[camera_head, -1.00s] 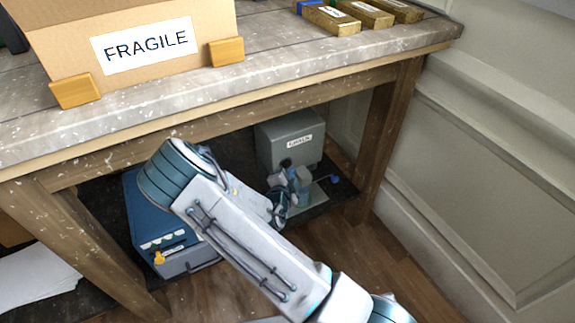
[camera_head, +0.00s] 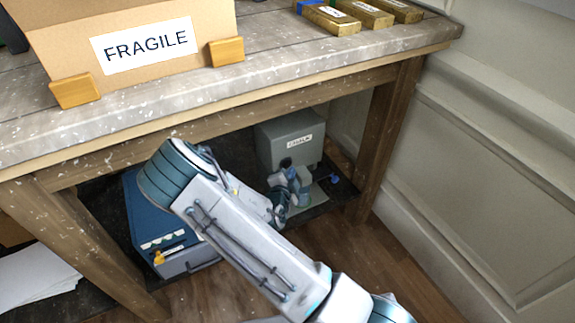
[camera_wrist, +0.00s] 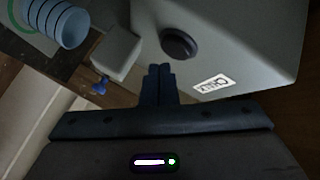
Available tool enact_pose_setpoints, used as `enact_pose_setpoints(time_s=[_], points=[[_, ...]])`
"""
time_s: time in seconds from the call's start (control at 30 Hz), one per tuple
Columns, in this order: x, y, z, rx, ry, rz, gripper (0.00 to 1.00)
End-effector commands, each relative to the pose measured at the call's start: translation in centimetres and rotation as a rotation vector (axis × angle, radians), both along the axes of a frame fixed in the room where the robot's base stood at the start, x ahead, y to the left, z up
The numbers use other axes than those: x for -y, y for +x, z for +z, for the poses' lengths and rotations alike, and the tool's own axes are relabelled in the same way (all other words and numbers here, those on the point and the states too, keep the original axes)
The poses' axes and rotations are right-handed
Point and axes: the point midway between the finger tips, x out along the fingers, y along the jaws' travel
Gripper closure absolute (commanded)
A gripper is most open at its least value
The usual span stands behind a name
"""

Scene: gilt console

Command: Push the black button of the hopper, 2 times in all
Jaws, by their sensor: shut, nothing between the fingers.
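The hopper is a grey box (camera_head: 277,143) labelled CHALK, on the dark lower shelf under the table. In the wrist view the hopper's grey face (camera_wrist: 245,35) fills the upper right. Its round black button (camera_wrist: 179,43) stands out from that face, left of the label. My gripper (camera_wrist: 160,68) is shut and empty. Its fingertips show just below and left of the button in the picture, with a small gap between them; I cannot tell the depth. In the head view my gripper (camera_head: 287,170) is in front of the hopper, and I cannot make out the button there.
A blue knob (camera_head: 332,178) is right of my gripper; it also shows in the wrist view (camera_wrist: 99,88) beside a pale block (camera_wrist: 115,52). A blue striped cup (camera_wrist: 65,22) is at upper left. A blue machine (camera_head: 165,225), table legs (camera_head: 385,130) and the tabletop edge surround my arm.

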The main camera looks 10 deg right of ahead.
Motion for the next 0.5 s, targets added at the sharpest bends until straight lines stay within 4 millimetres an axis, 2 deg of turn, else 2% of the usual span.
enact_pose_setpoints(time_s=[0.5], points=[[-0.28, 0.80, -0.01, 0.000, 0.000, 0.000, 1.00]])
